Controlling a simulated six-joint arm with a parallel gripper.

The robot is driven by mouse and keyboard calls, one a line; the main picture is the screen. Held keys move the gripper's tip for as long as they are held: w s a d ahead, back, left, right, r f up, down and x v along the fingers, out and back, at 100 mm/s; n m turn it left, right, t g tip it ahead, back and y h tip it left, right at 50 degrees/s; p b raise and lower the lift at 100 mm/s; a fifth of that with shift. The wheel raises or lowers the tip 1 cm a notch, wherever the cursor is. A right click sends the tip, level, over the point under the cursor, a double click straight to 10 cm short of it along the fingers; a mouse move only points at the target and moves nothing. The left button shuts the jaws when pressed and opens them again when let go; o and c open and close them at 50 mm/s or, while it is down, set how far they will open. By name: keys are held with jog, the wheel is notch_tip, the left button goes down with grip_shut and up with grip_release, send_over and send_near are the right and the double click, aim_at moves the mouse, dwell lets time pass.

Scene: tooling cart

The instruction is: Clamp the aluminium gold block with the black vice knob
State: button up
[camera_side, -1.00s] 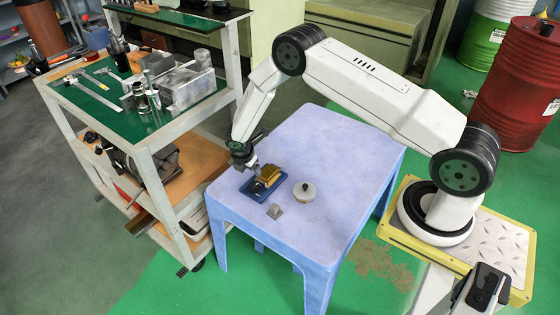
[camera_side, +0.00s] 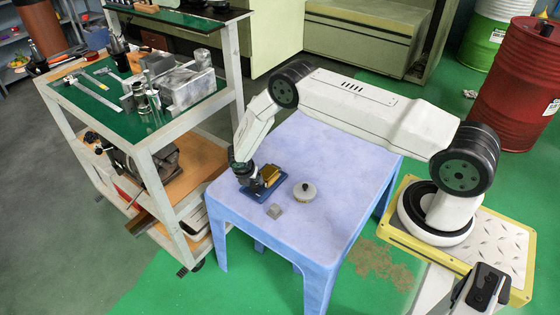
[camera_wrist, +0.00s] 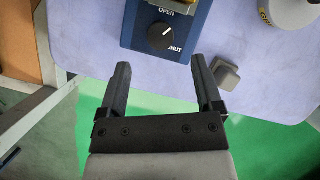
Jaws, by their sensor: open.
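The blue vice (camera_side: 276,188) sits on the table, with the gold block (camera_side: 271,174) in it. In the wrist view the vice (camera_wrist: 200,40) is at the top, and only a sliver of the gold block (camera_wrist: 172,2) shows at the frame edge. The black vice knob (camera_wrist: 161,37) is round with a white mark, between the printed words OPEN and SHUT. My gripper (camera_wrist: 160,67) is open and empty, its fingertips below the knob in the picture and not touching it. In the side view my gripper (camera_side: 256,184) is low at the vice's left end and hides the knob.
A small grey block (camera_side: 275,211) and a round pale grey object (camera_side: 304,192) stand near the vice on the pale blue table (camera_side: 330,155). The tooling cart (camera_side: 150,135) stands close on the left. The table's right and back parts are clear.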

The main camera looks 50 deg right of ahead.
aim_at(254, 185)
jog(key=shift+x, duration=3)
grip_shut()
jog(key=shift+m, duration=0.4)
jog(key=m+g, duration=0.1)
jog(key=m, duration=0.2)
jog(key=shift+m+g, duration=0.3)
jog(key=shift+g, duration=0.1)
jog(key=shift+w+m+g, duration=0.1)
jog(key=shift+m+g, duration=0.7)
jog(key=shift+m, duration=1.5)
